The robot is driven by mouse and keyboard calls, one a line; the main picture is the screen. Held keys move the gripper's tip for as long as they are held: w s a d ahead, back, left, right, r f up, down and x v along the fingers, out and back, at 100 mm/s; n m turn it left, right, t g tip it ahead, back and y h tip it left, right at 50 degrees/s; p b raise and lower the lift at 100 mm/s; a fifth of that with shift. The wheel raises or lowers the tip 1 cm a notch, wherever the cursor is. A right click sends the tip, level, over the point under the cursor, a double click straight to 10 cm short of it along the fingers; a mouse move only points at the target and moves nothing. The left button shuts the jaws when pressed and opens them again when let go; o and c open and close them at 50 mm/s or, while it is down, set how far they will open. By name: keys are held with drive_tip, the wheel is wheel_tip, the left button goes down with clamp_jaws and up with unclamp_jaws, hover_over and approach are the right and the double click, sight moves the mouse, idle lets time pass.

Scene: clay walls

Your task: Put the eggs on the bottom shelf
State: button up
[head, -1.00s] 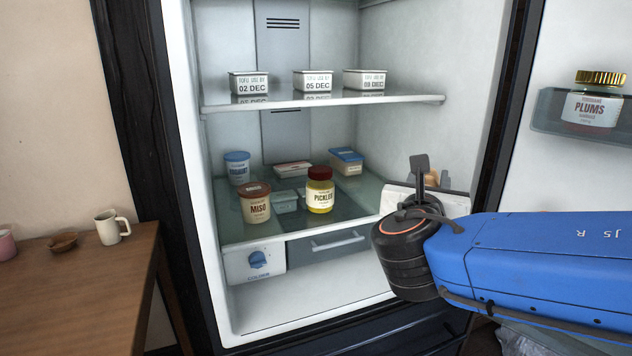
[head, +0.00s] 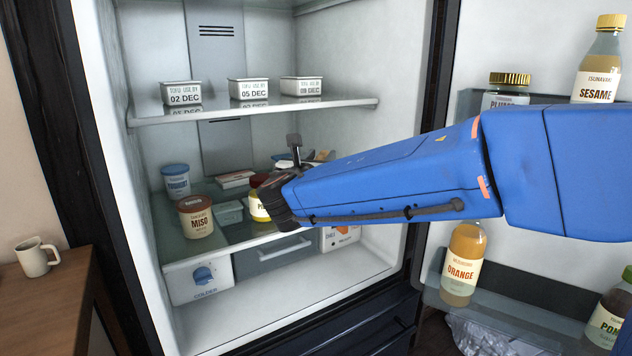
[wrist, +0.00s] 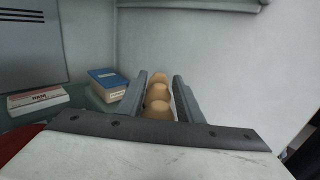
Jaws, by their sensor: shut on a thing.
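Several brown eggs (wrist: 158,92) stand in a row between the two grey fingers of my gripper (wrist: 161,77) in the wrist view. The gripper is shut on the eggs' holder, little of which shows. In the head view my dark wrist (head: 272,203) is inside the fridge, over the right front of the lower glass shelf (head: 235,236). It hides the fingers and most of what they hold. The upper shelf (head: 250,109) is above. The white fridge floor (head: 300,285) is bare below the drawer.
A miso tub (head: 195,216), a blue-lidded tub (head: 176,180) and a partly hidden pickle jar (head: 258,203) stand on the lower shelf. A blue box (wrist: 108,84) is left of the eggs. The open door holds an orange bottle (head: 464,263). Three tofu tubs line the upper shelf.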

drive_tip(key=shift+w+a, duration=0.4)
drive_tip(key=shift+w, duration=0.15)
drive_tip(key=shift+w+a+f, duration=0.15)
drive_tip(key=shift+w+f, duration=0.1)
drive_tip(key=shift+s+f, duration=0.1)
drive_tip(key=shift+f, duration=3.1)
drive_tip(key=shift+f, duration=0.15)
drive_tip(key=o, duration=1.2)
